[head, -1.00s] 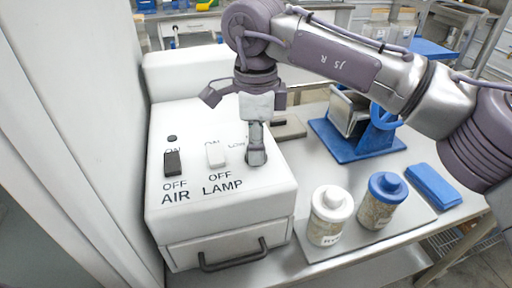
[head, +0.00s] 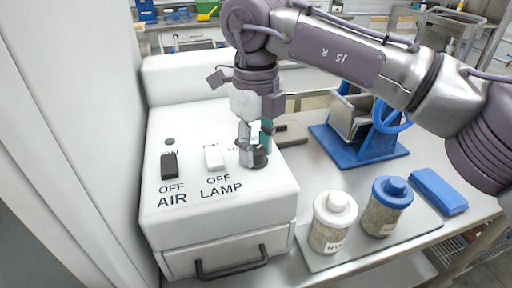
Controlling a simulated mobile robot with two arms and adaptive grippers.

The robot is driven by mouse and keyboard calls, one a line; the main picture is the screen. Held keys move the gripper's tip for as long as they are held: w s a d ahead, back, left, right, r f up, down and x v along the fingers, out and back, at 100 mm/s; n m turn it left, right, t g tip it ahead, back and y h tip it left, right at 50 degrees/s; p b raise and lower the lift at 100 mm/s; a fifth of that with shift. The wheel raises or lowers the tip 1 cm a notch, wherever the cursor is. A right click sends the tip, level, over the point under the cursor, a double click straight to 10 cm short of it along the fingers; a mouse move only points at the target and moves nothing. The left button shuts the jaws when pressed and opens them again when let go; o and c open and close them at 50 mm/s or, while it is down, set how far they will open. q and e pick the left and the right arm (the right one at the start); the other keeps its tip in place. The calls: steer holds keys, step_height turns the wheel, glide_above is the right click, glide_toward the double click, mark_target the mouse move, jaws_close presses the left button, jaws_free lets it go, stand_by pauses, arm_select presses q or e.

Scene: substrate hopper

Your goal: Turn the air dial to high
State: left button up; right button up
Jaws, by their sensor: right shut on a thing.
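The white hopper box (head: 258,205) stands at the left, with a dark air switch (head: 169,166) and a white lamp switch (head: 213,157) on its sloped top. The words OFF, AIR and LAMP are printed below them. A dark dial (head: 260,158) sits at the right of the top, and its lettering is mostly hidden. My right gripper (head: 256,152) points down over the dial, shut on it, and hides most of it. The dial's setting cannot be read. My left gripper is not in view.
A white-lidded jar (head: 332,222) and a blue-lidded jar (head: 385,206) stand on a tray (head: 314,262) right of the box. Behind them are a blue stand with a wheel (head: 362,150) and a folded blue cloth (head: 438,191). A drawer with a dark handle (head: 232,264) is at the front.

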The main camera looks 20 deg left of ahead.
mark_target(256, 149)
steer(key=shift+w+r+m, duration=0.1)
steer(key=shift+m, duration=0.4)
steer(key=o, duration=1.2)
steer(key=shift+c, duration=0.2)
step_height(256, 149, up, 12)
